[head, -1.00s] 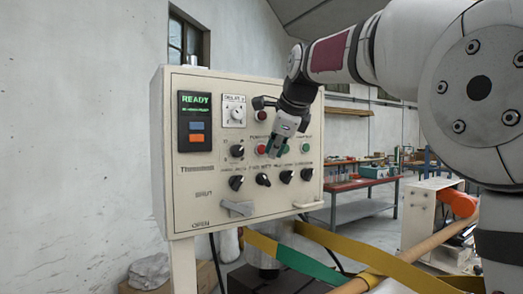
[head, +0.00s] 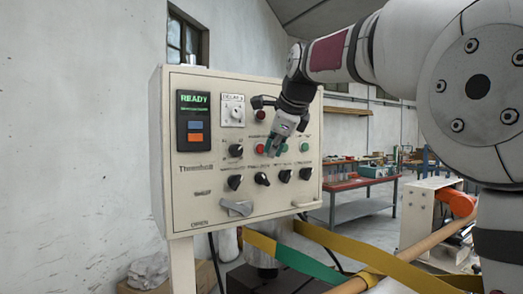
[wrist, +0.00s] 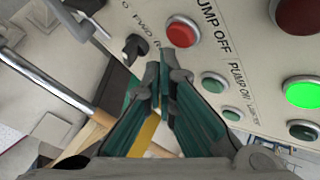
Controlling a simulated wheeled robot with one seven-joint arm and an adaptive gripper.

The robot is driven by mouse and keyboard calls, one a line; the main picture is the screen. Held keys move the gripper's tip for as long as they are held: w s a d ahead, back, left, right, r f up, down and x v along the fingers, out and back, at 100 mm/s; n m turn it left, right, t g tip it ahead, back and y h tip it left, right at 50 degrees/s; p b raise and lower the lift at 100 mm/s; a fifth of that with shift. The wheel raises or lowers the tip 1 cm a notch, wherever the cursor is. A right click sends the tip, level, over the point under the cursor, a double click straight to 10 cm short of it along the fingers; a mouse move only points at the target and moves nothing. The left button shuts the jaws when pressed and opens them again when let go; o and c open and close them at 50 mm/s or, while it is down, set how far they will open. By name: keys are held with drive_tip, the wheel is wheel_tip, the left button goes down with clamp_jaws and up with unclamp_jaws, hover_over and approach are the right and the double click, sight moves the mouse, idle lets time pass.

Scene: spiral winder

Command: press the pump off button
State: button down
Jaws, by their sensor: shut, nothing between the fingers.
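The pump off button is a round red button (wrist: 182,33) beside the "PUMP OFF" label in the wrist view. In the head view it is the lower red button (head: 260,149) on the cream control panel (head: 185,220). My gripper (wrist: 158,72) is shut and empty, its green-sided fingers pointing at the panel. In the wrist view its tips appear just below the red button, between it and a black selector knob (wrist: 135,47). In the head view my gripper (head: 272,152) is just right of the button and hides nearby controls. I cannot tell whether the tips touch the panel.
A green pump on button (wrist: 213,82) and a lit green lamp (wrist: 300,92) are close by. Several black knobs (head: 236,182) line the panel's lower part. A wooden pole (head: 405,258) and yellow strap (head: 330,238) cross in front at the lower right.

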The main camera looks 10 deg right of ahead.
drive_tip(key=shift+w, duration=0.15)
drive_tip(key=shift+w+a+p, duration=0.15)
drive_tip(key=shift+w+p, duration=0.1)
drive_tip(key=shift+p, duration=0.05)
drive_tip(key=shift+w, duration=0.3)
idle(0.8)
drive_tip(key=shift+s, duration=0.1)
drive_tip(key=shift+s+p, duration=0.35)
drive_tip(key=shift+s, duration=0.25)
drive_tip(key=s, duration=0.1)
drive_tip(key=s+d, duration=0.1)
drive_tip(key=s, duration=0.1)
drive_tip(key=s+p, duration=0.1)
drive_tip(key=shift+s+d, duration=0.35)
drive_tip(key=shift+d, duration=0.05)
drive_tip(key=shift+s, duration=0.1)
idle(0.4)
